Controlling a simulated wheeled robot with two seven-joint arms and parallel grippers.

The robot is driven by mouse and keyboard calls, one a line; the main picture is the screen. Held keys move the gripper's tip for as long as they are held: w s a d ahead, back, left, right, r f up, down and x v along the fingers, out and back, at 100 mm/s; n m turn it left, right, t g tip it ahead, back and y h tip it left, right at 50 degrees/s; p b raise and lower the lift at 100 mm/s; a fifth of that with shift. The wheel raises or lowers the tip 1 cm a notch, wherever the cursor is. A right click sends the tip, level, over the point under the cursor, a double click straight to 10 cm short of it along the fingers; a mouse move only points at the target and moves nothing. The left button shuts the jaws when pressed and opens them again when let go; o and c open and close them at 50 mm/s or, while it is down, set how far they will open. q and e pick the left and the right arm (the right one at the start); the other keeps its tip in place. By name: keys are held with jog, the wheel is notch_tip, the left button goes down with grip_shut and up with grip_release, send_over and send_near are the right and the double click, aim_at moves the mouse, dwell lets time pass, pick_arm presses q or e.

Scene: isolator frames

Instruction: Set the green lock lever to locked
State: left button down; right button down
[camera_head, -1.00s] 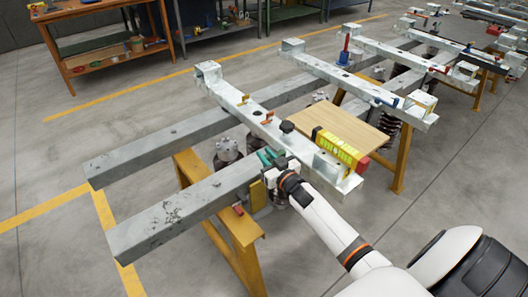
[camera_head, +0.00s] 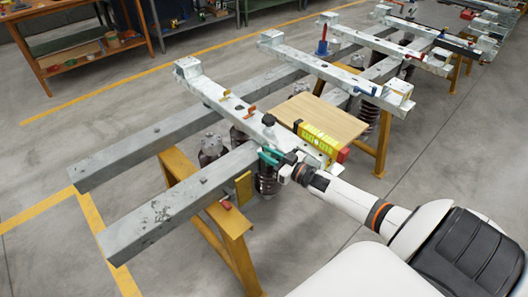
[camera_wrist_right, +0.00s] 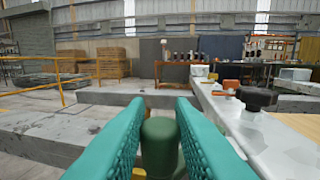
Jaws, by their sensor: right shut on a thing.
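The green lock lever shows in the right wrist view as a dark green rounded grip (camera_wrist_right: 160,142), upright between my teal fingers. In the head view I cannot make it out apart from the fingers. My right gripper (camera_head: 270,156) is shut on it, at the near side of the pale isolator frame beam (camera_head: 212,93). The wrist view shows the two fingers (camera_wrist_right: 160,125) on either side of the grip. The lower part of the lever and any lock marking are hidden. My left gripper is not in view.
A yellow labelled block (camera_head: 318,141) and a wooden board (camera_head: 325,118) lie to the right. Yellow trestles (camera_head: 236,223) carry grey beams. The floor at lower left is clear.

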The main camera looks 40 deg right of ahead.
jog(key=shift+d+r, duration=0.2)
jog(key=shift+d, duration=0.4)
jog(key=c, duration=1.4)
grip_release()
jog(key=shift+o, duration=0.6)
jog(key=shift+f, duration=0.2)
jog(key=shift+a+r, duration=0.1)
notch_tip(320, 180, up, 10)
jog(key=shift+p, duration=0.35)
jog(key=shift+c, duration=0.3)
